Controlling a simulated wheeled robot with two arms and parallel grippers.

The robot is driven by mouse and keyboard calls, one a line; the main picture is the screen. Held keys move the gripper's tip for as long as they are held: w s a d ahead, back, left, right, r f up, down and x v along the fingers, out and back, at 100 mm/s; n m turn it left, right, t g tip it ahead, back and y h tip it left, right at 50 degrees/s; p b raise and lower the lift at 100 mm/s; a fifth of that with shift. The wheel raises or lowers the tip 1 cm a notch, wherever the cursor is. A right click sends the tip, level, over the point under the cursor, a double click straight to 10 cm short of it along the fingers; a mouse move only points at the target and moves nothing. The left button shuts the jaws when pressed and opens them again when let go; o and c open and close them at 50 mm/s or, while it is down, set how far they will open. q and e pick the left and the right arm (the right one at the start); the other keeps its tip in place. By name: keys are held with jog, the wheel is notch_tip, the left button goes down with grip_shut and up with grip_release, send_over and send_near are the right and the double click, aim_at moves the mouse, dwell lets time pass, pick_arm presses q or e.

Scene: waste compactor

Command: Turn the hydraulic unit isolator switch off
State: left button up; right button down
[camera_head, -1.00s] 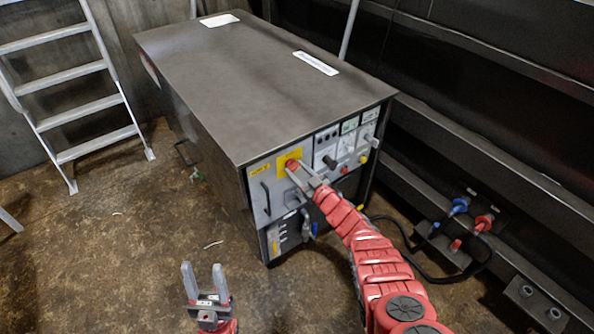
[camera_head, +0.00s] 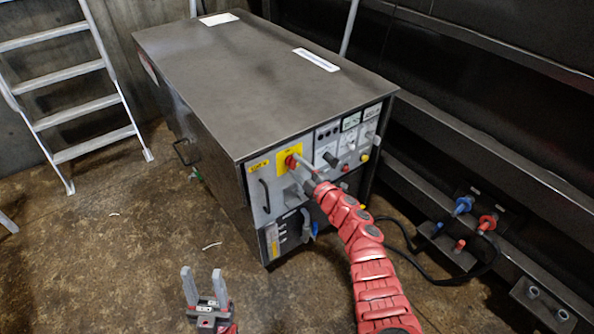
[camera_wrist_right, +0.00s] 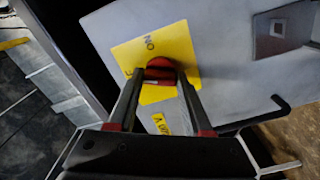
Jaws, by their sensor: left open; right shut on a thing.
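The isolator switch is a red rotary knob (camera_head: 291,162) on a yellow plate (camera_head: 286,153) at the upper left of the hydraulic unit's (camera_head: 258,95) front panel. In the right wrist view the red knob (camera_wrist_right: 160,70) sits between the fingers, with lettering on the yellow plate (camera_wrist_right: 140,53) beside it. My right gripper (camera_head: 297,168) is shut on the red knob; in the wrist view its fingers (camera_wrist_right: 158,92) lie on either side of it. The fingers hide part of the knob, so I cannot tell its setting. My left gripper (camera_head: 204,285) is open and empty, low over the floor.
A grey ladder (camera_head: 85,100) stands at the left. Blue and red connectors (camera_head: 474,215) and a black cable are at the right, beside dark rails. A black handle (camera_head: 264,195) projects from the panel below the knob. The brown floor (camera_head: 110,250) at the left is mostly clear.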

jog(key=n+b, duration=0.3)
jog(key=n, duration=0.1)
jog(key=shift+n, duration=0.4)
dwell(0.4)
jog(key=shift+c, duration=1.6)
grip_release()
jog(key=shift+s+d+f, duration=0.1)
jog(key=shift+s+d, duration=0.3)
jog(key=shift+s, duration=0.05)
jog(key=p+v, duration=0.1)
jog(key=v, duration=1.5)
